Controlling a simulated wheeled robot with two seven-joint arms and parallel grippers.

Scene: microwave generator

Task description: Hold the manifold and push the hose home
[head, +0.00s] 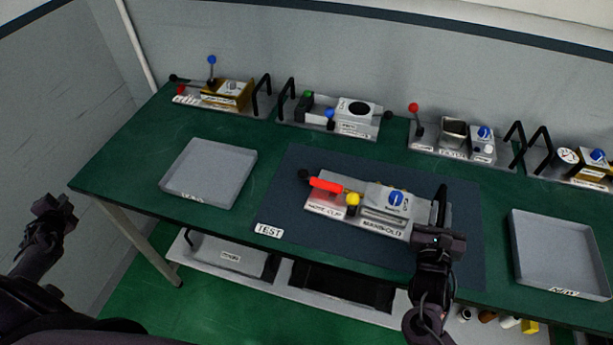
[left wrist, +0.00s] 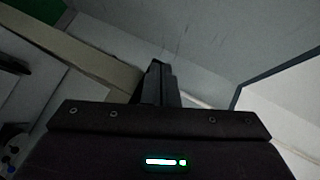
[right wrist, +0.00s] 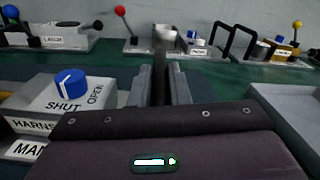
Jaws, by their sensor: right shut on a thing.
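The manifold (head: 412,204) is a pale block with a blue knob (head: 396,198) on a plate labelled MANIFOLD. In the right wrist view the knob (right wrist: 70,82) stands by the words SHUT and OPEN. A red hose-like cylinder (head: 328,185) with a dark end lies at the plate's left, beside a yellow ball (head: 352,199). I cannot tell how far the hose is seated. My right gripper (head: 438,240) is shut on the black handle (right wrist: 160,82) at the plate's right end. My left gripper (head: 55,212) is away left of the table, its fingers together and empty.
The plate rests on a dark TEST mat (head: 290,200). Empty grey trays stand left (head: 210,172) and right (head: 555,255). Several fixtures with levers and handles line the table's back. A shelf (head: 225,258) holds things below. The green table is clear between tray and mat.

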